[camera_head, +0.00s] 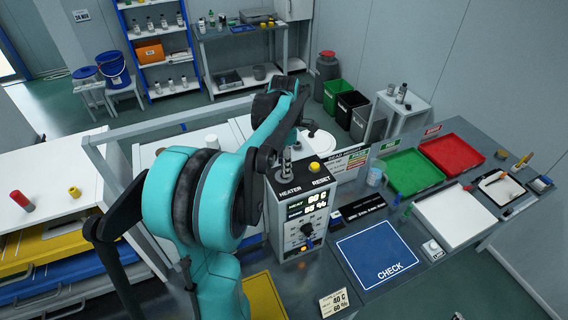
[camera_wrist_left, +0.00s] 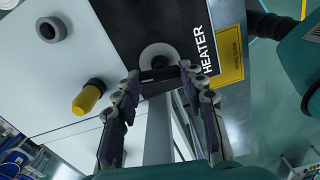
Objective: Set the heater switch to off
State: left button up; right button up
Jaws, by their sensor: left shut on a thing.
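The control box (camera_head: 282,215) stands on the grey bench in the head view, with a black face, lit readouts and a dial. The heater switch (camera_head: 286,166) is at its top left, above the HEATER label, mostly covered by my arm. In the left wrist view, its pale round base (camera_wrist_left: 158,52) shows beside the HEATER lettering. My left gripper (camera_wrist_left: 160,76) is shut on the switch's dark lever just in front of that base. In the head view, my left gripper (camera_head: 288,148) is at the top of the box, partly hidden. My right gripper is not in view.
A yellow RESET button (camera_head: 314,167) sits close to the switch. A blue CHECK mat (camera_head: 375,262), a green tray (camera_head: 411,172), a red tray (camera_head: 455,152) and a white tray (camera_head: 455,218) lie to the right. A small card (camera_head: 334,302) stands in front.

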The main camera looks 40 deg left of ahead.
pick_arm(q)
jog(key=shift+n, duration=0.9)
jog(key=o, duration=1.2)
jog(key=shift+c, duration=0.2)
jog(key=shift+r, duration=0.1)
notch_tip(320, 180, up, 12)
